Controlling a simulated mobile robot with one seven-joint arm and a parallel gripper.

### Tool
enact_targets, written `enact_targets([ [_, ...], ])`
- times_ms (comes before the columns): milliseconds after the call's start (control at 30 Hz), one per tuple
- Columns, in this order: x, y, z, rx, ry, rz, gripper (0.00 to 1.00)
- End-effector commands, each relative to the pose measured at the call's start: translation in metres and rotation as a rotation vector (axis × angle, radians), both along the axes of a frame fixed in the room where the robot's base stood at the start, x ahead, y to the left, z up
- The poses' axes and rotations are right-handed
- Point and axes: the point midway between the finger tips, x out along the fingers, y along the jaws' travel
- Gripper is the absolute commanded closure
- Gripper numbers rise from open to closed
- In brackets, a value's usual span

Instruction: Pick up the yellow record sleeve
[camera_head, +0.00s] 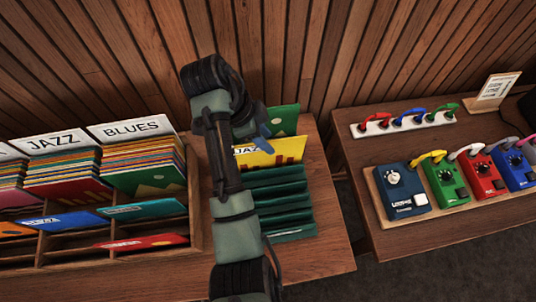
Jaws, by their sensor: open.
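The yellow record sleeve (287,151) stands upright in a dark green slotted rack (287,222) on the wooden table. A green sleeve (287,117) stands behind the yellow one.
A wooden bin (196,215) with sleeves and "JAZZ" and "BLUES" dividers stands left. On a separate table at right are colourful pedals (445,182) on a board, a cable strip (405,123) and a small sign (495,90). A slatted wall (350,45) closes the back.

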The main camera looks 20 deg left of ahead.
Motion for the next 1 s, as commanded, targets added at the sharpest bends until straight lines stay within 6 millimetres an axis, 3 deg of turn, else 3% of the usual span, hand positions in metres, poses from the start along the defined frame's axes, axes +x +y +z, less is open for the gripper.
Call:
enact_targets([
  [233,0.004,-0.004,-0.013,-0.001,0.001,0.0,0.59],
  [600,0.013,-0.013,-0.055,0.001,0.0,0.001,0.59],
  [1000,0.014,-0.013,-0.058,0.002,-0.001,0.002,0.59],
])
